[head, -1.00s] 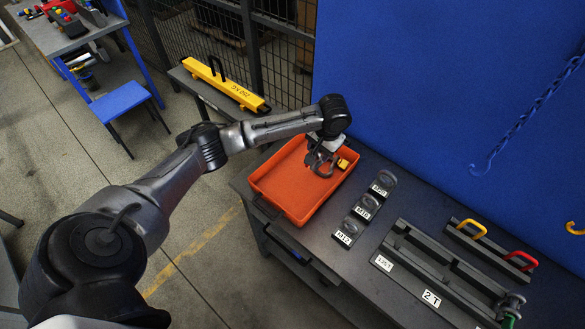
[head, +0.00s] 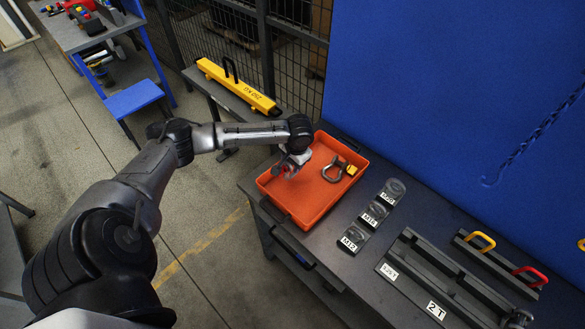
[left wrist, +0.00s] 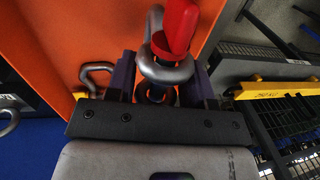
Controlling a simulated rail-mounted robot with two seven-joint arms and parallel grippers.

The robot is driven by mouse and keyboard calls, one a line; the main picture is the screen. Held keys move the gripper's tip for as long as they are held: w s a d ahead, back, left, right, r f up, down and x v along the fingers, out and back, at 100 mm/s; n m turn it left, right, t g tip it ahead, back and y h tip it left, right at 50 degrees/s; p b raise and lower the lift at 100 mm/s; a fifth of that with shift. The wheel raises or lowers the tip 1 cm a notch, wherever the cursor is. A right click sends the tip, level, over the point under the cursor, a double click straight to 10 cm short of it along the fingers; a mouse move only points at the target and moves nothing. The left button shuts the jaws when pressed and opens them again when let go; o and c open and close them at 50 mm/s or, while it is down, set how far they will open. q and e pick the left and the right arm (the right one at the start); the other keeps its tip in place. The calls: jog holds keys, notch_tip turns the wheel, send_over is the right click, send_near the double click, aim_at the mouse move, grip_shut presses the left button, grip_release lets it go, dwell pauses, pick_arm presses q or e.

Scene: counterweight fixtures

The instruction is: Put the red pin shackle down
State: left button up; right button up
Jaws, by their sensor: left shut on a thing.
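The red pin shackle is a grey metal bow (left wrist: 165,68) with a red pin (left wrist: 178,28), seen in the left wrist view between my left fingers. My left gripper (left wrist: 160,88) is shut on it. In the head view my left gripper (head: 291,166) is over the left part of the orange tray (head: 350,190). The held shackle is mostly hidden there. The left wrist view shows orange tray surface behind the shackle; I cannot tell whether they touch. My right gripper is not in view.
Another grey shackle with a yellow part (head: 334,171) lies in the tray, right of my gripper. Labelled black holders (head: 374,214) and a slotted rack (head: 430,280) stand right of the tray. A yellow beam (head: 238,86) lies behind. The tray's near floor is clear.

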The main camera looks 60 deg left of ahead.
pick_arm(q)
jog(key=shift+f, duration=1.75)
jog(key=shift+f, duration=0.1)
jog(key=o, duration=1.2)
jog(key=shift+w+d+r+p, duration=0.15)
jog(key=shift+d+r, duration=0.15)
jog(key=shift+r, duration=1.7)
jog(key=shift+d+r+p, duration=0.1)
jog(key=shift+d+r, duration=0.25)
jog(key=shift+r, duration=1.65)
jog(key=shift+w+d+r+p, duration=0.15)
jog(key=shift+d+r, duration=0.15)
jog(key=shift+r, duration=1.7)
